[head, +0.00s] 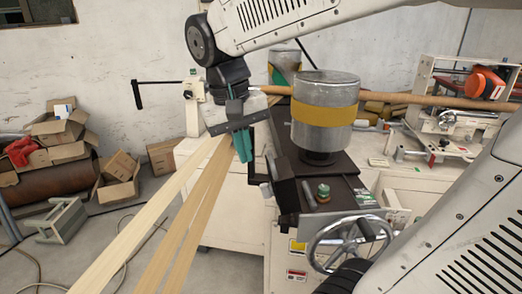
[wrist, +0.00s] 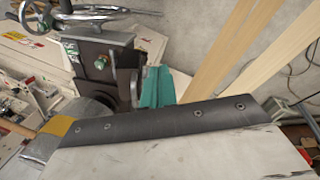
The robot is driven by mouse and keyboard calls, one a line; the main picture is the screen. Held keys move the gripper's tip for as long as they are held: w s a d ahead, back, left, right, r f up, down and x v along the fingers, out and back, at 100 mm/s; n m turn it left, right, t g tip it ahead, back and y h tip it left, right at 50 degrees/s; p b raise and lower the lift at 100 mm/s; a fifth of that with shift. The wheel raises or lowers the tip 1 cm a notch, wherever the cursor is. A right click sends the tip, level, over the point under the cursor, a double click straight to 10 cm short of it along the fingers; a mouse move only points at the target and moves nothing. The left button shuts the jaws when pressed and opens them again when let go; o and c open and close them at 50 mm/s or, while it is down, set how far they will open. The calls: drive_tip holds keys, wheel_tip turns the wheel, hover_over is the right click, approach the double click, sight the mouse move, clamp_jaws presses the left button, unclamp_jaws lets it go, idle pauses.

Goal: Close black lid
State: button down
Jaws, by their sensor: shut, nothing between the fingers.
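My gripper (head: 241,148) has teal fingers held together, empty, pointing down just left of the dark machine head. In the wrist view the teal fingers (wrist: 155,88) show beyond a dark bar, with the dark machine part close on their left. A black flat-topped part (head: 335,182) lies below the metal drum. A dark upright block (head: 285,184) stands at its left end, with a thin black bracket (head: 255,160) close to my fingers. I cannot tell for certain which dark part is the lid, or whether my fingers touch anything.
The metal drum (head: 325,110) with a yellow band stands just right of my gripper. A handwheel (head: 347,243) sits at the machine's front. Long pale wooden strips (head: 190,220) run beneath my gripper toward the lower left. Cardboard boxes (head: 62,130) lie at the left wall.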

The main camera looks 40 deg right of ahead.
drive_tip(key=w+d+m+g+h, duration=0.2)
drive_tip(key=w+d+m, duration=0.25)
drive_tip(key=w, duration=0.85)
drive_tip(key=s+d+f, duration=0.4)
drive_tip(key=d+f, duration=0.2)
drive_tip(key=f, duration=0.2)
drive_tip(key=shift+s+d+n, duration=0.3)
drive_tip(key=shift+n, duration=0.05)
